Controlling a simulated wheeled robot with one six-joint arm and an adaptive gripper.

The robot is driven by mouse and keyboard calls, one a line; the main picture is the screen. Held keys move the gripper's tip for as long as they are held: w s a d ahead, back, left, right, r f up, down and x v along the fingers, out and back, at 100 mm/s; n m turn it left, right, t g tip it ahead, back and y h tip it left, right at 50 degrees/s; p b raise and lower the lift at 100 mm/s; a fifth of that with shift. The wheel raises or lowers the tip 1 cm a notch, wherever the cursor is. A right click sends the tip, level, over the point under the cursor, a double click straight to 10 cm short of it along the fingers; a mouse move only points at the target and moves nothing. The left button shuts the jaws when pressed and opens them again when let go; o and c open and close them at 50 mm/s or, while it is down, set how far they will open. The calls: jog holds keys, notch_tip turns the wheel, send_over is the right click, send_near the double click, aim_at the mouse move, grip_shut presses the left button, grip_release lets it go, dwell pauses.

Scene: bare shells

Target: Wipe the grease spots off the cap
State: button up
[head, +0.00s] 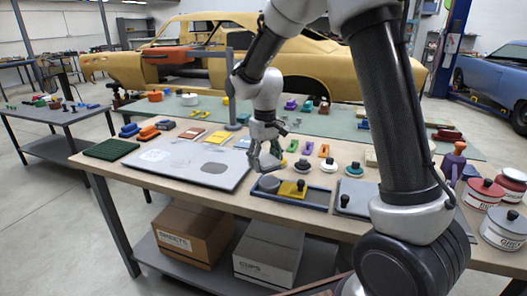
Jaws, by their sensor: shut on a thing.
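My gripper (266,163) points down over the table, just above the left end of a shallow blue-framed tray (318,208). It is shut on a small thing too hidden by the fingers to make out. In that tray lie a round grey disc (268,184), just below my gripper, and a yellow block with a black knob (292,189). A flat light-grey panel (190,165) lies left of my gripper, with a darker rounded patch and faint marks. I cannot tell for sure which thing is the cap, and no grease spots show clearly.
A green mat (111,149) lies left of the panel. Several colored blocks stand behind it, and knobbed discs (328,167) are right of my gripper. A grey upright post (229,88) rises behind the panel. Lidded pots (483,192) stand at far right. Cardboard boxes (190,232) sit on the lower shelf.

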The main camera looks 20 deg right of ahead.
jog(key=shift+r, duration=1.6)
